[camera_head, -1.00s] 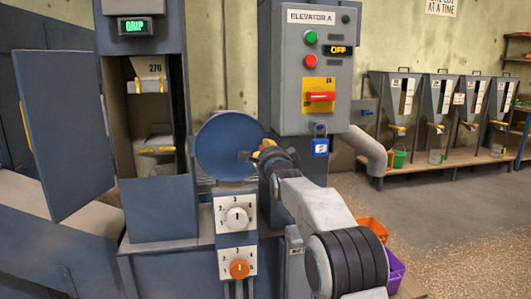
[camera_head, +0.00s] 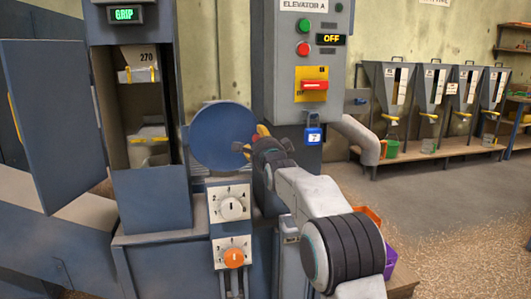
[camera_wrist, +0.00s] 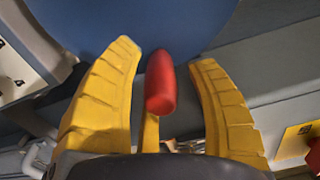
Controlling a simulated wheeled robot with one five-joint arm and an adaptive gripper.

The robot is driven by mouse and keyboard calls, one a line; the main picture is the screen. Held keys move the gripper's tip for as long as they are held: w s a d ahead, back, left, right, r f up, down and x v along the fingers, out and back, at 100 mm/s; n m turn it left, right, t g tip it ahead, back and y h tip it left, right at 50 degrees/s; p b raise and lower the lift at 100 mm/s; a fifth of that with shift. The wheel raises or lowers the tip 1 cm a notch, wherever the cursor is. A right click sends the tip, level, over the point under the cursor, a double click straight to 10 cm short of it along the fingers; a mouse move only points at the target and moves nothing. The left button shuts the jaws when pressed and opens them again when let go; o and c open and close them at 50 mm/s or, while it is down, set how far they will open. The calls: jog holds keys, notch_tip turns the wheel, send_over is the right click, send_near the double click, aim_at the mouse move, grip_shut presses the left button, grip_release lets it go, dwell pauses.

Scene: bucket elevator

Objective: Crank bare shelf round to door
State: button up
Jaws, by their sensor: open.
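The blue crank wheel (camera_head: 222,136) stands beside the elevator cabinet and also fills the top of the wrist view (camera_wrist: 130,18). Its red handle (camera_wrist: 160,85) points towards the wrist camera, between my gripper's yellow fingers. My gripper (camera_head: 257,140) is open at the wheel's right edge, with a gap on both sides of the handle in the wrist view (camera_wrist: 166,75). The cabinet door (camera_head: 52,115) is swung open to the left. In the doorway, an upper bucket (camera_head: 138,74) sits under the number 270, and a lower bucket (camera_head: 150,150) is below it. No bare shelf is clearly visible.
The Elevator A panel (camera_head: 280,50) reads OFF, with a red switch (camera_head: 314,85) and a blue padlock (camera_head: 313,134) below. A white dial (camera_head: 231,207) and an orange dial (camera_head: 234,257) are under the wheel.

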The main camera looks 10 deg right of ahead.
jog(key=s, duration=1.1)
dwell(0.4)
jog(key=s+r+n+g+p, duration=0.3)
jog(key=s+n+g+p, duration=0.2)
jog(key=s+p, duration=0.5)
jog(key=s+r+n+g+p, duration=0.3)
jog(key=s+n+p, duration=0.4)
jog(key=s, duration=1.1)
jog(key=s+r+n+g+p, duration=0.3)
jog(key=s+n+g+p, duration=0.3)
jog(key=s+p, duration=0.8)
jog(key=shift+s+a+n+g+p, duration=0.3)
jog(key=shift+a+n+p, duration=0.1)
jog(key=shift+n+p, duration=0.25)
jog(key=shift+w+d, duration=0.1)
